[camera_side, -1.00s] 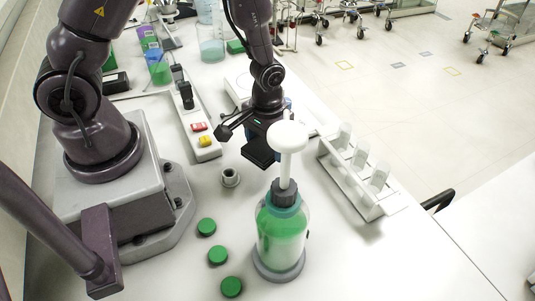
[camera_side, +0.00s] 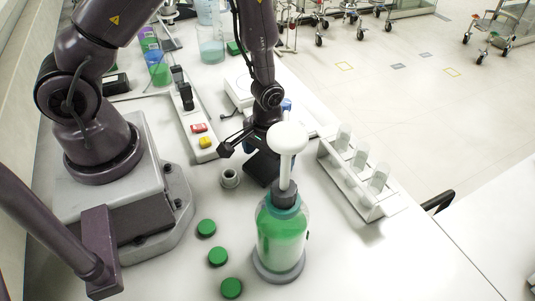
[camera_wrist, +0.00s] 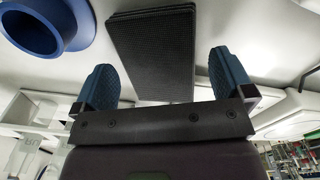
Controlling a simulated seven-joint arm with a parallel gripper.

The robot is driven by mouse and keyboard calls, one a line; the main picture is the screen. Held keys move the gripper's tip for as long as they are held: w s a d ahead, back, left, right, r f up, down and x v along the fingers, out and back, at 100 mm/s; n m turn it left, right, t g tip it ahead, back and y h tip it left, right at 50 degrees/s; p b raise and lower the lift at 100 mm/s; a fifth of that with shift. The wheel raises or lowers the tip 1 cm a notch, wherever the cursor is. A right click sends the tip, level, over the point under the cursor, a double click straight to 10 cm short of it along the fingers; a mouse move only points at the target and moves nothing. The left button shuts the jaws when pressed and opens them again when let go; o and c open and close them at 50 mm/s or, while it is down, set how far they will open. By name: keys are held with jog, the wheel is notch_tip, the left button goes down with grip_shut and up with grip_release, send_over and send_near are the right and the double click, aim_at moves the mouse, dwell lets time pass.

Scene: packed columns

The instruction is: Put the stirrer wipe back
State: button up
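A flat, dark, textured rectangular pad (camera_wrist: 152,45) lies on the white surface in the wrist view. It may be the stirrer wipe, but I cannot be sure. My gripper (camera_wrist: 164,82) has its two blue fingers well apart, with the pad showing between and partly behind them. The right finger is clear of the pad's edge, and I see no grip on it. In the side view my gripper (camera_side: 263,165) is low over the bench, partly hidden behind the bottle's white top.
A bottle of green liquid (camera_side: 281,240) with a white rounded top stands close in front. A small grey cup (camera_side: 229,179) is left of my gripper; a blue hollow cup (camera_wrist: 42,28) shows at the wrist view's upper left. A tube rack (camera_side: 360,175) stands right. Green caps (camera_side: 218,257) lie front left.

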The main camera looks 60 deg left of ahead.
notch_tip(320, 180, up, 12)
notch_tip(320, 180, up, 13)
jog(key=m+t, duration=0.2)
jog(key=t, duration=0.1)
send_over(268, 159)
jog(key=s, duration=0.3)
jog(key=s+a+r+m+t, duration=0.1)
jog(key=s+r+m+t, duration=0.1)
jog(key=s+r, duration=0.5)
jog(key=shift+r+t, duration=0.3)
jog(key=shift+r, duration=0.2)
